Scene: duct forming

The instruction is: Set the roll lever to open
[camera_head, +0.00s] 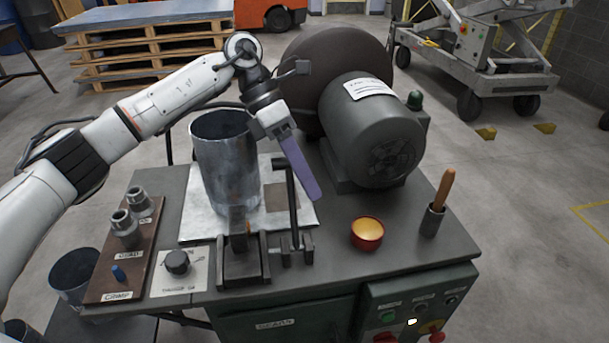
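A dark upright lever (293,205) stands on a small black bracket near the front middle of the bench; I take it for the roll lever, but no readable label confirms this. My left gripper (312,190) reaches in from above, its purple finger slanting down to the right just beside and behind the lever's top. I cannot tell whether it touches the lever. Only one finger shows clearly, so its opening is unclear. A grey metal duct cylinder (226,165) stands upright left of the lever. My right gripper is out of view.
A big dark motor (372,130) stands behind right. A red-rimmed bowl (367,233) and a wooden-handled tool in a holder (434,218) stand at right. A black dial (177,262) and a brown fitting board (122,258) lie left. Control buttons (412,322) are on the front.

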